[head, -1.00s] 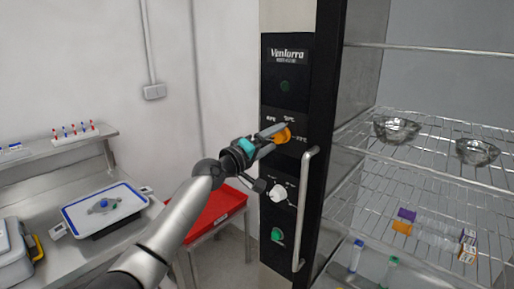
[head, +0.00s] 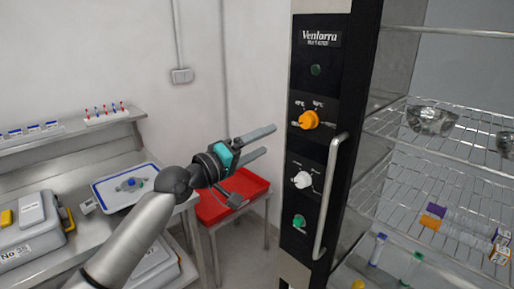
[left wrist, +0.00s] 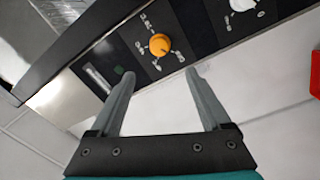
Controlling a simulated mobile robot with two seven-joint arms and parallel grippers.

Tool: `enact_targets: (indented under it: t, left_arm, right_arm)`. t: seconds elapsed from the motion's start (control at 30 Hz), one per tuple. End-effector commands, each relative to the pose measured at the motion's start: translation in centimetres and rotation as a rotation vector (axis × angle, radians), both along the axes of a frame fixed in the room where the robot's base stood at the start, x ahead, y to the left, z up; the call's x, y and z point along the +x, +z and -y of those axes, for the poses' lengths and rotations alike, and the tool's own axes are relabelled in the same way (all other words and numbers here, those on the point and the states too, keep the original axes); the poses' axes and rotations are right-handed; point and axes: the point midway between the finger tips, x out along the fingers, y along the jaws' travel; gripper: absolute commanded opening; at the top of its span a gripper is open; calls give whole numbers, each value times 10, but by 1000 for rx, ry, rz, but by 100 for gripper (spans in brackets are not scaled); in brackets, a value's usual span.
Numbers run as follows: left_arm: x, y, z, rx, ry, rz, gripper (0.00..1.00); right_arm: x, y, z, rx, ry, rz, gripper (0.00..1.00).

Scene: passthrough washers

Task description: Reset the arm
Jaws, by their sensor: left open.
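My left gripper (head: 267,143) is open and empty in the head view. It is left of the black control panel (head: 317,75) and apart from it. In the left wrist view my left gripper (left wrist: 158,82) shows two spread fingers with nothing between them. The orange knob (head: 309,120) is on the panel to the right of the fingertips; it also shows in the left wrist view (left wrist: 159,44), beyond the fingers. A white knob (head: 302,180) and a green knob (head: 299,221) sit below it. My right gripper is not in view.
A vertical door handle (head: 330,195) stands out from the cabinet. A red tray (head: 232,205) is on a stand behind my arm. A bench at left holds a blue-rimmed white tray (head: 103,198) and a grey case (head: 30,245).

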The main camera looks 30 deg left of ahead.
Motion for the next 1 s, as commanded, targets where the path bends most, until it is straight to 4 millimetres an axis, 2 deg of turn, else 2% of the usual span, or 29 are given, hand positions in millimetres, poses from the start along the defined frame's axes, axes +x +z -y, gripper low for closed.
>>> enact_targets:
  t: [0.2, 0.67, 0.77, 0.87, 0.97, 1.0]
  left_arm:
    - [-11, -1, -4, 1, -1, 0, 81]
    - [-11, 0, -4, 1, 0, 0, 81]
    - [-10, -6, -5, 3, 4, -6, 81]
    - [-5, -34, -12, 24, 33, -37, 81]
    - [2, -91, -24, 70, 85, -99, 81]
    - [3, -120, -29, 97, 108, -132, 81]
  right_arm:
    - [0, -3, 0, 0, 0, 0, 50]
    - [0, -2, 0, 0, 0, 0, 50]
    - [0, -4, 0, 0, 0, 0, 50]
    - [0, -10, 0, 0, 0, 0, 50]
    - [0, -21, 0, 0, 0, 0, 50]
    - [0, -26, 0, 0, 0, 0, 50]
